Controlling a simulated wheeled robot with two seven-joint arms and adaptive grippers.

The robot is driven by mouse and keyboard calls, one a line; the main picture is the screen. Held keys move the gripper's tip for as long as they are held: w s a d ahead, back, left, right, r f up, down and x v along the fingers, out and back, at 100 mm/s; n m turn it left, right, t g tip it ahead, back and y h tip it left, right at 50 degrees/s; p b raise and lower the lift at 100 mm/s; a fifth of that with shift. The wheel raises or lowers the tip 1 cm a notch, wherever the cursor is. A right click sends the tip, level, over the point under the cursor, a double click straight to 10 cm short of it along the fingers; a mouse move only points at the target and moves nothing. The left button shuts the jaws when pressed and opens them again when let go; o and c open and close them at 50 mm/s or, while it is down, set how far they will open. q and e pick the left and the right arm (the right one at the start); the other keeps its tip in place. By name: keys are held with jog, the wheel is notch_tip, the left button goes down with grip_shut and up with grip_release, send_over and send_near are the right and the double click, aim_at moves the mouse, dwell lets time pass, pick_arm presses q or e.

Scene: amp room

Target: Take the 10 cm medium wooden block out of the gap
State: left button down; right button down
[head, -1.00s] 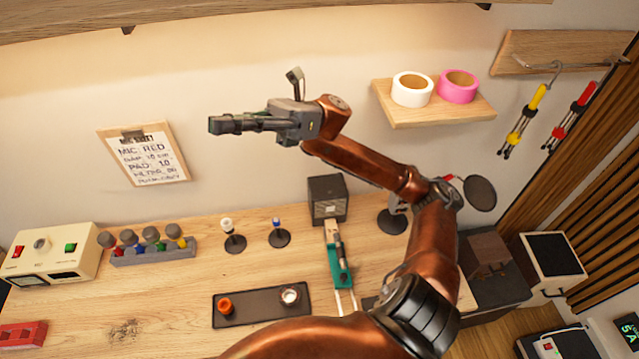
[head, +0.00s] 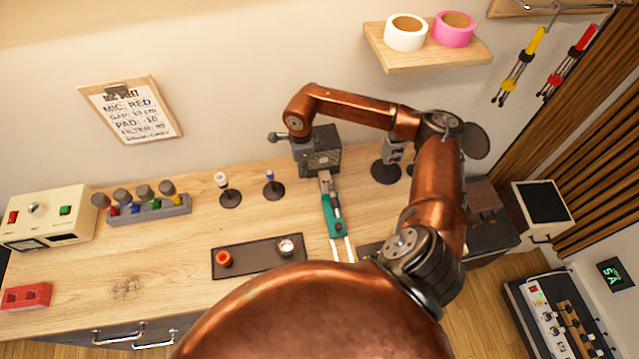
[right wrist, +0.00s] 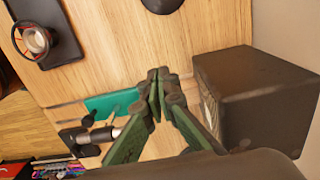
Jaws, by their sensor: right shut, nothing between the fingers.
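A small pale piece, apparently the wooden block (head: 325,181), sits between the dark speaker box (head: 321,158) and the teal microphone stand (head: 332,213). My right gripper (head: 303,165) points down beside the front left of the box, partly covering it. In the right wrist view its fingers (right wrist: 158,88) are shut with nothing between them, between the teal stand (right wrist: 110,103) and the box (right wrist: 255,100). Contact with the block cannot be told. My left gripper is not in view.
Two small stands (head: 229,190) stand left of the gripper. A row of colour-marked microphones (head: 148,205) is farther left. A round-based stand (head: 386,171) is right of the box.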

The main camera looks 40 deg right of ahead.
aim_at(324, 177)
jog(key=f, duration=0.3)
jog(key=f+p, duration=0.1)
jog(key=f, duration=0.2)
jog(key=f+p, duration=0.1)
jog(key=f, duration=0.2)
jog(key=shift+d+f, duration=0.3)
jog(key=shift+d, duration=0.1)
jog(key=d, duration=0.1)
jog(key=s+p, duration=0.1)
jog(key=d, duration=0.1)
jog(key=shift+s+d+f+p, duration=0.25)
jog(key=shift+d+p, duration=0.1)
jog(key=shift+p, duration=0.05)
jog(key=shift+s+d+f, duration=0.1)
jog(key=shift+s+d, duration=0.15)
jog(key=shift+d, duration=0.2)
